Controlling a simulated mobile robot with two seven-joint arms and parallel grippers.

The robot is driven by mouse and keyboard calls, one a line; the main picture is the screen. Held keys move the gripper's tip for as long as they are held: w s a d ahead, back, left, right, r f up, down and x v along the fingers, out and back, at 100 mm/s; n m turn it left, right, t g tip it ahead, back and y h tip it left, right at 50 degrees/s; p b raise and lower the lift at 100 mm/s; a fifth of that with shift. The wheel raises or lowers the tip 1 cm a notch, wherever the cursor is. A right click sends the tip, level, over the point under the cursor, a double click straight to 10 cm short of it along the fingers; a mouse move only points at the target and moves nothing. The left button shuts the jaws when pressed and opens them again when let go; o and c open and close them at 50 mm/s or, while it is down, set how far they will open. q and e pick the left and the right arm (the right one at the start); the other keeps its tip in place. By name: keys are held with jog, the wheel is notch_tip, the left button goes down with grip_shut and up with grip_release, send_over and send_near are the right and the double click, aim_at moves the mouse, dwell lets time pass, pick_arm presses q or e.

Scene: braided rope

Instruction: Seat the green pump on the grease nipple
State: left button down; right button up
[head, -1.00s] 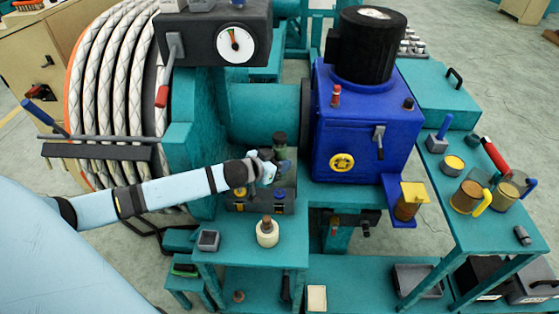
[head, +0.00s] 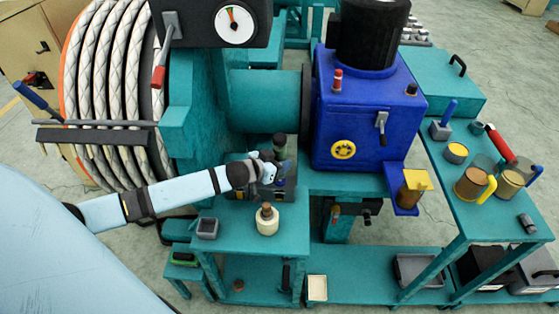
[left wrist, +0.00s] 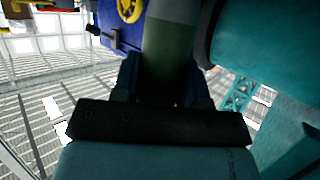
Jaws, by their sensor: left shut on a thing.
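The green pump (head: 279,143) is a dark green cylinder, seen in the head view above a dark block (head: 235,167) at the rear of the small teal bench. My left gripper (head: 274,174) is shut on it from the front. In the left wrist view the pump's green body (left wrist: 170,62) stands between the two fingers of my left gripper (left wrist: 163,82), with a paler grey-green part above. The gripper and pump cover part of the block. I cannot make out the grease nipple, nor whether the pump touches anything below. My right gripper is not in view.
A cream bottle (head: 267,221) and a small grey box (head: 207,229) stand on the bench in front. A red-handled lever (head: 158,77) hangs above.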

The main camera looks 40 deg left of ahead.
pick_arm(q)
jog(key=shift+r, duration=0.1)
jog(key=shift+p, duration=0.6)
dwell(0.5)
jog(key=shift+f+p, duration=0.3)
dwell(0.9)
jog(key=shift+p, duration=0.4)
jog(key=shift+f, duration=0.25)
dwell(0.7)
